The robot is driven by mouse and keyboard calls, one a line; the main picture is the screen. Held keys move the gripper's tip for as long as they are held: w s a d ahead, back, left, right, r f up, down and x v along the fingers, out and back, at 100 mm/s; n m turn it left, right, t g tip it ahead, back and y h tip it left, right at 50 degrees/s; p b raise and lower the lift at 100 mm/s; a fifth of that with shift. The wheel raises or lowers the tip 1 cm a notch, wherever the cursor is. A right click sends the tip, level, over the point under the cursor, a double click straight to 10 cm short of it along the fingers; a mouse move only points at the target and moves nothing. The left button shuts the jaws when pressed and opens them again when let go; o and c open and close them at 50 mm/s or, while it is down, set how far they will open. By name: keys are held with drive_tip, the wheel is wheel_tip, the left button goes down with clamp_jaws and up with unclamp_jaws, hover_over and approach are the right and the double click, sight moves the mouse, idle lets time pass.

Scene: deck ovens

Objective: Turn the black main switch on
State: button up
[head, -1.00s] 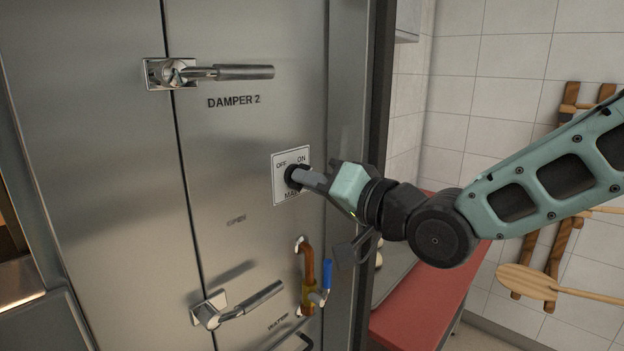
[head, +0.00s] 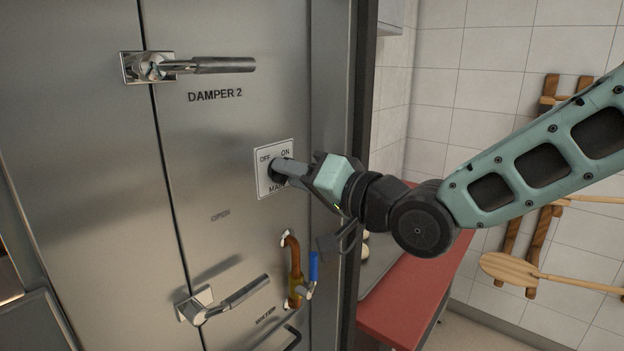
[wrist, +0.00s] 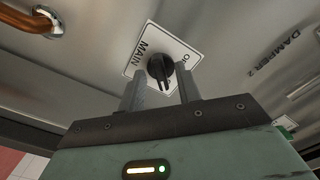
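The black main switch (wrist: 160,69) is a round knob with a raised grip on a white plate (head: 262,186) marked OFF, ON and MAIN. The plate is on the steel oven front. My gripper (head: 283,169) is at the switch from the right and hides part of it in the head view. In the wrist view, the two fingers of my gripper (wrist: 162,90) are apart, one on each side of the knob, with gaps showing between them and it. I cannot tell exactly which mark the knob points to.
A DAMPER 2 lever handle (head: 205,67) is above left. Another lever (head: 235,295) is below. A copper pipe with a blue-handled valve (head: 313,268) is under the switch. A red-topped counter (head: 415,300) stands right of the oven. Wooden peels (head: 510,268) hang on the tiled wall.

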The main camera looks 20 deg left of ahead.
drive_tip(key=b+v, duration=0.2)
drive_tip(key=v, duration=1.5)
drive_tip(key=shift+d, duration=0.2)
